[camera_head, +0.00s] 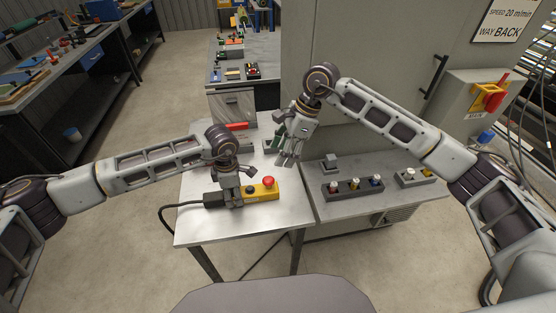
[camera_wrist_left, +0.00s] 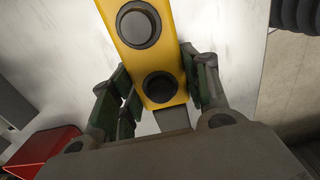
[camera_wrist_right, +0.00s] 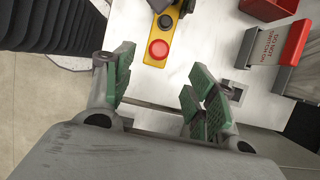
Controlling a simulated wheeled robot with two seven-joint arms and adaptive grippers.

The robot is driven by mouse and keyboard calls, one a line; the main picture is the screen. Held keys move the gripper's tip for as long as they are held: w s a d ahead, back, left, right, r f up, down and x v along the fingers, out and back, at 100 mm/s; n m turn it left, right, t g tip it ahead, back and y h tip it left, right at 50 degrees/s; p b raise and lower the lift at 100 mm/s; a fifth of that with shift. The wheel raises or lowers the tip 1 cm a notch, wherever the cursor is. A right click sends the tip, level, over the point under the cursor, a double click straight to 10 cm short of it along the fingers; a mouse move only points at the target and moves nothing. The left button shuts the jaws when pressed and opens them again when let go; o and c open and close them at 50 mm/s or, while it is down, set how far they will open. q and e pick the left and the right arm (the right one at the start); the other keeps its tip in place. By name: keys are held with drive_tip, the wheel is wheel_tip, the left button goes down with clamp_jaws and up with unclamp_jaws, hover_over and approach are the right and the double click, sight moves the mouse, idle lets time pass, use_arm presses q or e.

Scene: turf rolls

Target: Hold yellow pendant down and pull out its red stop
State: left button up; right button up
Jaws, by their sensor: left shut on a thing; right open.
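The yellow pendant (camera_head: 259,190) lies on the light metal table, with a black cable at its left end. Its red stop (camera_head: 268,181) is the round mushroom button at the right end; it also shows in the right wrist view (camera_wrist_right: 159,49). My left gripper (camera_head: 234,202) is shut on the pendant's left part. In the left wrist view its fingers lie on both sides of the yellow body (camera_wrist_left: 172,72) with two dark round buttons; the red stop is out of that view. My right gripper (camera_head: 287,161) is open and empty, above the table and to the right of the stop.
A red bin (camera_head: 236,127) and a red-handled thing with a printed tag (camera_wrist_right: 267,46) are at the table's back. A grey bench right of the table holds a button box (camera_head: 352,190) and a smaller one (camera_head: 412,180). The table front is clear.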

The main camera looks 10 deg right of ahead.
idle(0.4)
use_arm(q)
drive_tip(key=o, duration=1.4)
drive_tip(key=shift+r, duration=0.1)
drive_tip(key=shift+r, duration=5.95)
